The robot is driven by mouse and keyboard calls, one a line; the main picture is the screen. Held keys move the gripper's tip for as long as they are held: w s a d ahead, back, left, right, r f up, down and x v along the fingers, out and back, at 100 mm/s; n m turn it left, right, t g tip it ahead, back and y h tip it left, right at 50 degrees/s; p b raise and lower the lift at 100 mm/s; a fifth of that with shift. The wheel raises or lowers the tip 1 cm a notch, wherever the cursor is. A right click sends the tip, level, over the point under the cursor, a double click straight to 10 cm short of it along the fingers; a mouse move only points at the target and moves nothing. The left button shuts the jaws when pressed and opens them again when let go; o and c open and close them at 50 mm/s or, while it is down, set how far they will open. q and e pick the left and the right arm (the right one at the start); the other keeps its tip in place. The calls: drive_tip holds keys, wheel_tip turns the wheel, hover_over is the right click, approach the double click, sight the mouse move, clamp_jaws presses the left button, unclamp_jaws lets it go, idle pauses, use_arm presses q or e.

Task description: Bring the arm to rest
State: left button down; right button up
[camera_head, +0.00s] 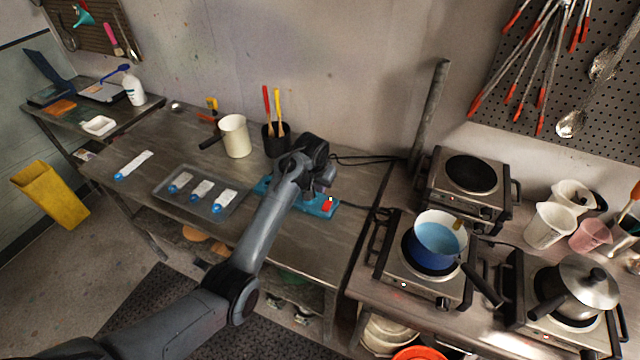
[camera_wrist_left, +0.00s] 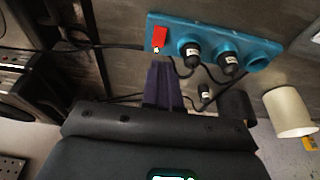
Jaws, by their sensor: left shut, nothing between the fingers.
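My left gripper (camera_head: 322,186) hangs over the back part of the workbench, above a blue power strip (camera_head: 312,209) with a red switch (camera_head: 328,206). Its fingers are shut together and hold nothing. In the left wrist view the shut fingers (camera_wrist_left: 161,66) point at the strip (camera_wrist_left: 213,31), close to the red switch (camera_wrist_left: 160,36); whether they touch it I cannot tell. Two black plugs (camera_wrist_left: 192,52) stand in the strip, and a socket at its far end looks empty. My right gripper is not in view.
A grey tray (camera_head: 181,207) with labelled items lies left of my arm. A cream mug (camera_head: 235,136) and a black tool holder (camera_head: 276,143) stand behind. Hot plates stand to the right, one bearing a blue pot (camera_head: 437,240). Cables (camera_head: 372,160) run along the bench.

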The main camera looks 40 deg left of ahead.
use_arm(q)
drive_tip(key=shift+s+r, duration=0.15)
drive_tip(key=shift+r, duration=0.2)
idle(0.3)
drive_tip(key=s+d+f+m, duration=0.1)
drive_tip(key=s+d+f, duration=0.2)
drive_tip(key=s+f, duration=0.5)
drive_tip(key=s+d+f+m, duration=0.15)
drive_tip(key=s+d, duration=0.35)
drive_tip(key=s, duration=0.6)
drive_tip(key=s+d+f+m, duration=0.15)
drive_tip(key=s+d, duration=0.45)
drive_tip(key=s, duration=0.6)
drive_tip(key=s+d+r+h, duration=0.1)
drive_tip(key=s+d+r, duration=0.25)
drive_tip(key=s, duration=0.45)
wheel_tip(320, 180, up, 19)
drive_tip(key=p, duration=1.9)
drive_tip(key=shift+w+a+r+m, duration=0.15)
drive_tip(key=shift+r+m, duration=0.05)
drive_tip(key=shift+m, duration=0.1)
